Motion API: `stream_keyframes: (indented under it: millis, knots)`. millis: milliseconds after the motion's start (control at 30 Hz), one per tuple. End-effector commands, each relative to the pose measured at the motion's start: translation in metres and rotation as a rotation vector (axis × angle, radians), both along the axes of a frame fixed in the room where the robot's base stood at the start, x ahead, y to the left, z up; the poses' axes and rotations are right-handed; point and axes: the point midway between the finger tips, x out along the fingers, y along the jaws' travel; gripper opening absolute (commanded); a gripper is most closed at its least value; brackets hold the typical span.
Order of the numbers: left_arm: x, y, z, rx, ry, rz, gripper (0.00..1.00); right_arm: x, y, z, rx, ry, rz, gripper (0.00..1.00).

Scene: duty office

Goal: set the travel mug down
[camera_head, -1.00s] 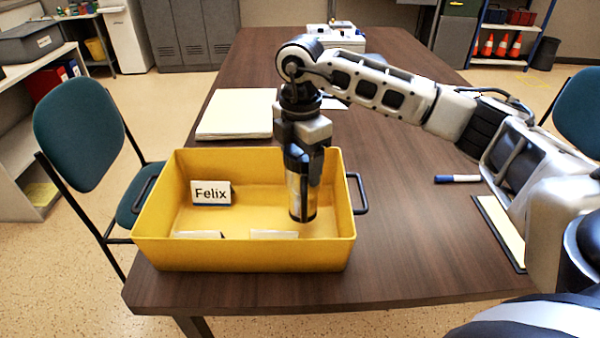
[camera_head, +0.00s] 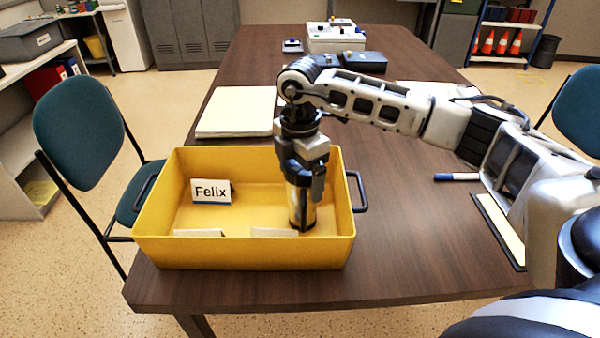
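My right gripper (camera_head: 303,178) points down inside the yellow crate (camera_head: 245,254) on the table. It is closed around the travel mug (camera_head: 302,212), a dark and yellowish cylinder held upright. The mug is in the right part of the crate, and its base is low, beside a white card (camera_head: 274,232). I cannot tell whether the base touches the crate floor. A name card reading "Felix" (camera_head: 211,191) stands at the left in the crate. Another white card (camera_head: 199,233) is near the front wall. My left gripper is not in view.
The crate has dark handles at both ends. A paper stack (camera_head: 236,112) lies behind it. A marker (camera_head: 457,177) and a dark-edged pad (camera_head: 499,232) lie to the right on the brown table (camera_head: 405,255). White and dark devices (camera_head: 336,38) stand at the back.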

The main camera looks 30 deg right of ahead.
Motion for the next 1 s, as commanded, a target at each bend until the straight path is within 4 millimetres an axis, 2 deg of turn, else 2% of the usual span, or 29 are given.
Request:
stream_keyframes:
  millis: [167,267,500,700,800,1000]
  knots:
    - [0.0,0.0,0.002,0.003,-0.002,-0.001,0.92,0.001,0.0,0.01,0.0,-0.002,0.0,0.89]
    - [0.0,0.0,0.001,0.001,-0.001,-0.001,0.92,0.001,0.0,0.027,0.0,-0.005,0.0,0.89]
    - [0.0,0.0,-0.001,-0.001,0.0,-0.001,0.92,0.001,0.0,0.08,0.0,-0.005,0.001,0.89]
    - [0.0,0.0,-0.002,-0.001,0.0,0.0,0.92,0.001,0.001,0.112,0.001,-0.003,0.0,0.89]
    - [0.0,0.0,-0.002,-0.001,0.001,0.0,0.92,0.001,0.001,0.12,0.001,-0.001,0.001,0.89]
    - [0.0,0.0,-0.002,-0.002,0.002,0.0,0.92,0.0,0.0,0.124,0.001,0.0,0.0,0.89]
